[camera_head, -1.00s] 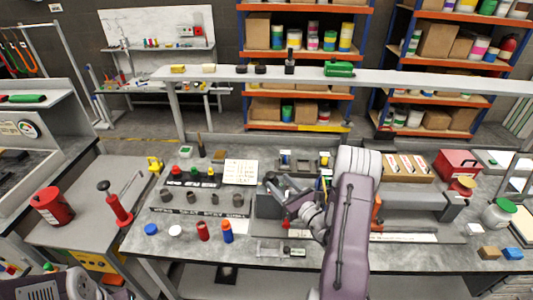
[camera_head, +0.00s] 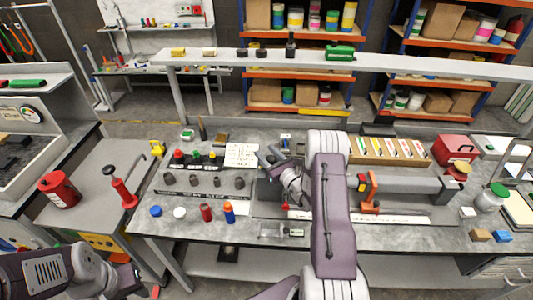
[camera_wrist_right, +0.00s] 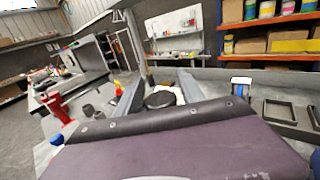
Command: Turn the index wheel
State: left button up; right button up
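My right gripper (camera_head: 268,158) is over the middle of the grey bench, at the left end of the grey fixture (camera_head: 268,190). In the right wrist view its two grey fingers (camera_wrist_right: 160,90) stand apart. A dark round piece (camera_wrist_right: 160,99) shows between and beyond them; I cannot tell whether it is the index wheel or whether the fingers touch it. My purple forearm hides much of the fixture in the head view. My left arm is at the lower left, away from the bench; its gripper (camera_head: 128,278) is small and partly cut off, so its fingers are unclear.
A panel with coloured buttons (camera_head: 200,160) and a row of dark knobs (camera_head: 205,181) lie left of the fixture. Red (camera_head: 206,212) and blue-orange (camera_head: 229,212) bottles stand near the front edge. An orange-handled clamp (camera_head: 370,190) and red box (camera_head: 453,148) are to the right.

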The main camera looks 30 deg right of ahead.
grip_shut()
jog(key=shift+f+n+y+b, duration=0.1)
jog(key=shift+n+y+b, duration=0.2)
jog(key=shift+y+b, duration=0.25)
jog(key=shift+a+n+y+b, duration=0.15)
jog(key=shift+n+y+b, duration=0.2)
jog(key=shift+y, duration=0.2)
jog(key=shift+g, duration=0.3)
jog(key=shift+o, duration=1.7)
grip_release()
jog(key=shift+s, duration=0.15)
